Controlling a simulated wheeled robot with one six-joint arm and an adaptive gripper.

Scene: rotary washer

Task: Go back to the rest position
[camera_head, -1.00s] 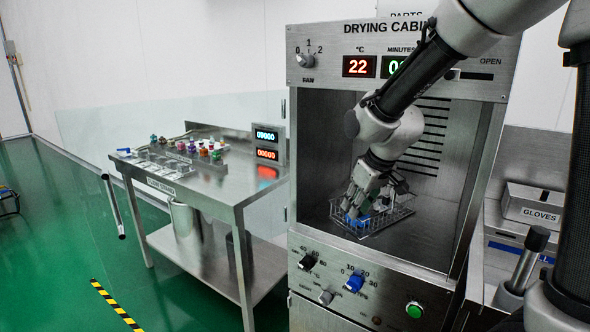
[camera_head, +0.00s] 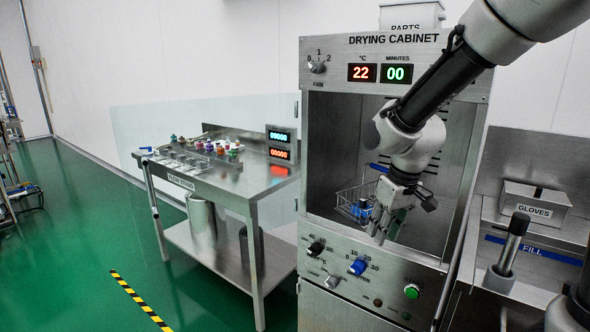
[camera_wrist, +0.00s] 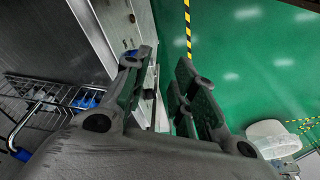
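My gripper (camera_head: 386,232) hangs in front of the open drying cabinet (camera_head: 372,41), fingers pointing down. In the wrist view my gripper (camera_wrist: 163,88) has its two fingers apart with nothing between them, and green floor shows through the gap. A wire basket (camera_head: 345,200) with something blue in it sits inside the cabinet, behind and left of the fingers. The basket (camera_wrist: 35,100) also shows at the left of the wrist view, apart from the fingers. My arm covers part of the cabinet's inside.
A steel bench (camera_head: 240,182) with several small coloured-top items stands left of the cabinet. A gloves box (camera_head: 533,205) sits on the right counter. Cabinet knobs (camera_head: 357,267) and a green button (camera_head: 411,291) lie below the opening.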

